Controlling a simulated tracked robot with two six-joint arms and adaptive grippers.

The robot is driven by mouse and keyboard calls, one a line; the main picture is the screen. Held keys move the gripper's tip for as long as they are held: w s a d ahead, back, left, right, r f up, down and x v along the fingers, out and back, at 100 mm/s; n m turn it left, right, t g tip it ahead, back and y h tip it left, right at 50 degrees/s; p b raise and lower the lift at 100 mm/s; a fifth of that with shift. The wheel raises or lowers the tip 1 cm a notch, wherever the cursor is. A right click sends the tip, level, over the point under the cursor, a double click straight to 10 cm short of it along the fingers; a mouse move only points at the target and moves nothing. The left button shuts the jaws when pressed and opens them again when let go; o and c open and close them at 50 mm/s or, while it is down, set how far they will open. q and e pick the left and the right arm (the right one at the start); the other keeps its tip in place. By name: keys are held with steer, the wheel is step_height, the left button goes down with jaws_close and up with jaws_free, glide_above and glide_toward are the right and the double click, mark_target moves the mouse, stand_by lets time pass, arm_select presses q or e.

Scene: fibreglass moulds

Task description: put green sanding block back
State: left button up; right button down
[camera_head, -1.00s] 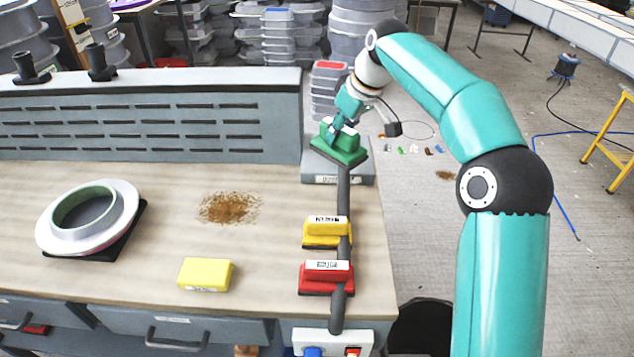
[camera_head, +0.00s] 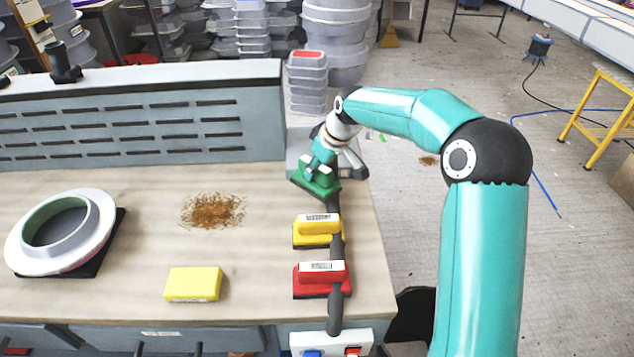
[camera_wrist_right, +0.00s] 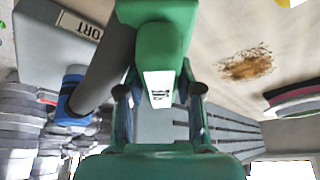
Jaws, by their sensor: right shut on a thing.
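The green sanding block (camera_head: 316,183) is in my right gripper (camera_head: 314,172), at the back of the dark rail (camera_head: 335,240) along the bench's right side. In the right wrist view the block's green handle (camera_wrist_right: 160,50) with a white label sits between the two fingers of my right gripper (camera_wrist_right: 160,95). I cannot tell if the block touches the rail. A yellow sanding block (camera_head: 318,231) and a red sanding block (camera_head: 320,280) sit along the rail, nearer the front. My left gripper is out of view.
A yellow sponge-like block (camera_head: 193,284) lies on the bench (camera_head: 120,300). A ring-shaped mould (camera_head: 62,232) lies at the left, brown dust (camera_head: 213,211) in the middle. A slotted grey panel (camera_head: 140,125) backs the bench. A grey box (camera_head: 300,140) stands behind the rail.

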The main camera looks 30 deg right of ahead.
mark_target(317, 183)
steer(key=shift+f, duration=2.5)
steer(key=c, duration=0.8)
jaws_free()
steer(key=shift+o, duration=0.2)
steer(key=shift+s+r, duration=0.1)
steer(key=shift+r, duration=0.05)
steer(key=b+v, duration=0.1)
steer(key=v, duration=1)
steer(key=shift+s+r, duration=0.2)
steer(key=shift+r, duration=0.2)
